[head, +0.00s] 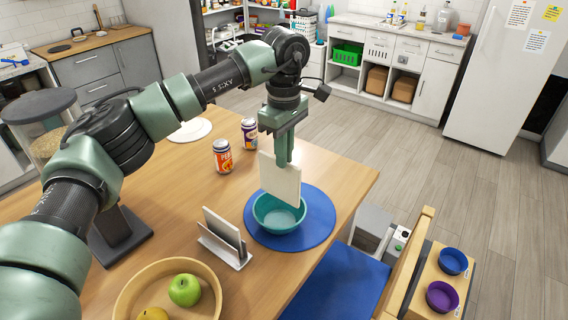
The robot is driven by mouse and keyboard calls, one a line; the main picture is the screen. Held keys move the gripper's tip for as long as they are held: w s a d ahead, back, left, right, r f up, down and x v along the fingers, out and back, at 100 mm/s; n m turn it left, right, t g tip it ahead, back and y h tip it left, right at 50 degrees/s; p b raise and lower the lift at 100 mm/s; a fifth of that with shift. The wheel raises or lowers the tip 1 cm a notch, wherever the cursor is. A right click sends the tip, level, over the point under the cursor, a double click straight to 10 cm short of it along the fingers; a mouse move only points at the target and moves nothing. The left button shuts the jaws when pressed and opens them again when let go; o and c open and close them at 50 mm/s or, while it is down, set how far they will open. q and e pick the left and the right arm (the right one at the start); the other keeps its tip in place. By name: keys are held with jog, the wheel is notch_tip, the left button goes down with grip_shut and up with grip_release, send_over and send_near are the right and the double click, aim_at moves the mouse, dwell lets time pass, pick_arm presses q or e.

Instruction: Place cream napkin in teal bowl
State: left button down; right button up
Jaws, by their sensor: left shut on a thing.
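The cream napkin (278,182) is a flat, stiff-looking square held upright. My left gripper (284,160) is shut on its upper part, with the fingers pointing down. The teal bowl (279,217) stands on a round blue placemat (318,218) on the wooden table. The napkin's lower edge is over the bowl and overlaps its far rim in the picture; I cannot tell whether it touches the bowl. My right gripper is not in view.
Two cans (222,157) (249,132) stand behind the napkin to the left. A napkin holder (223,240) is left of the bowl. A wooden fruit bowl (205,300) with a green apple is in front. A chair with a blue seat (338,285) is at the right.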

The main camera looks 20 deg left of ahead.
aim_at(279, 179)
pick_arm(q)
jog(key=shift+f, duration=2.4)
jog(key=c, duration=1.5)
grip_release()
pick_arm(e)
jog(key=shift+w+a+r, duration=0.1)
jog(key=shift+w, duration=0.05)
